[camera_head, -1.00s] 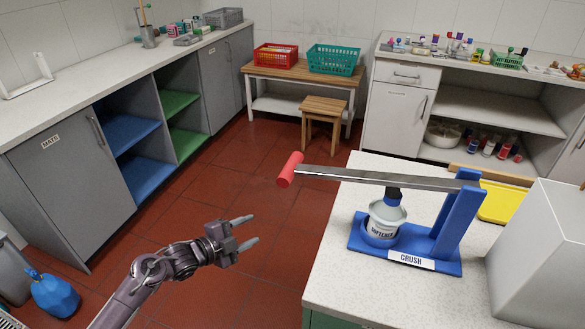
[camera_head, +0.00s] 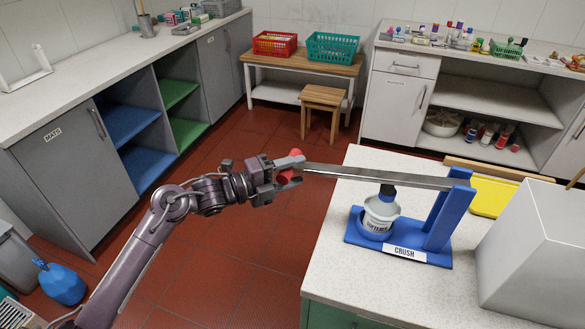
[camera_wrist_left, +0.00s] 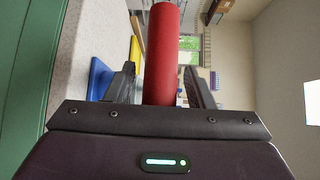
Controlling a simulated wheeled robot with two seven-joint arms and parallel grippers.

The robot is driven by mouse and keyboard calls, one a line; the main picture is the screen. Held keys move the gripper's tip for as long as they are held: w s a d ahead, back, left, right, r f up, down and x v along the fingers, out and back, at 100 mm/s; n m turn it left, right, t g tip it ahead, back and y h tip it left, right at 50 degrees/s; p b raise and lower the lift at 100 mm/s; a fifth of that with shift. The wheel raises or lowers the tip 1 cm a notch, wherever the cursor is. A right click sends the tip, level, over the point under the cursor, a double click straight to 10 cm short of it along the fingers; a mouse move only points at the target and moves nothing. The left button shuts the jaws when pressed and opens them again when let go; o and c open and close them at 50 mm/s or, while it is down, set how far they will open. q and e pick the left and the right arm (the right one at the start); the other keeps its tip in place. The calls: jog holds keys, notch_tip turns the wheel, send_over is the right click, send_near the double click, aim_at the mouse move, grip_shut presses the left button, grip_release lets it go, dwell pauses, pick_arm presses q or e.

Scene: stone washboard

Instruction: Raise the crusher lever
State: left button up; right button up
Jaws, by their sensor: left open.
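The crusher has a blue base (camera_head: 352,236) labelled CRUSH and a blue post (camera_head: 447,217). Its grey metal lever (camera_head: 385,176) runs from the post to a red handle (camera_head: 296,153) past the counter's left edge, nearly level. A white can (camera_head: 380,214) stands on the base under the lever's blue pusher. My left gripper (camera_head: 291,171) is at the red handle, open, with its fingers on either side of it. In the left wrist view the red handle (camera_wrist_left: 163,55) stands between the two open fingers (camera_wrist_left: 162,85). Contact cannot be told. My right gripper is not in view.
The white counter (camera_head: 330,270) bears the crusher, a large grey box (camera_head: 535,250) at the right and a yellow tray (camera_head: 492,196) behind. A wooden stool (camera_head: 322,108) and a bench with baskets stand farther back. Red floor is open to the left.

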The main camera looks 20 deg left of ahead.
pick_arm(q)
jog(key=shift+w, duration=0.1)
grip_shut()
dwell(0.3)
